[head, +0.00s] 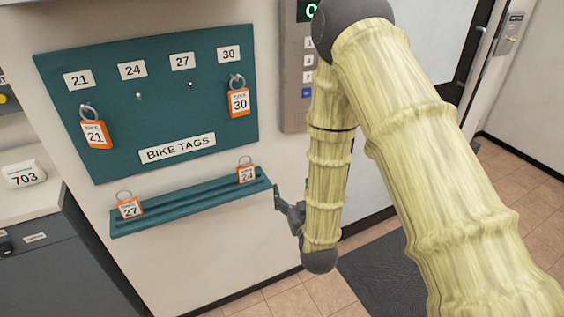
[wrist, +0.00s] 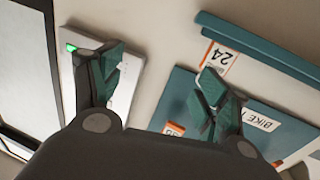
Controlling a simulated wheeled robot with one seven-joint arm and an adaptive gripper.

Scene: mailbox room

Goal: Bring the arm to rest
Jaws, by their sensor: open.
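My arm, in a pale yellow sleeve, crosses the right half of the head view and bends down beside the tag shelf. My gripper (wrist: 155,85) is open and empty in the wrist view, its two dark green fingers spread apart. In the head view only part of it shows at the right end of the shelf, partly hidden by my arm. The teal shelf (head: 190,211) holds tag 27 (head: 130,207) at its left and tag 24 (head: 246,174) at its right. My gripper is apart from tag 24, which also shows in the wrist view (wrist: 218,58).
The teal bike tag board (head: 150,115) carries tag 21 (head: 95,133) and tag 30 (head: 239,101); the pegs under 24 and 27 are bare. A grey keypad panel (head: 294,90) is on the wall behind my arm. A counter (head: 30,200) stands at left. A dark mat (head: 385,275) lies on the tiled floor.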

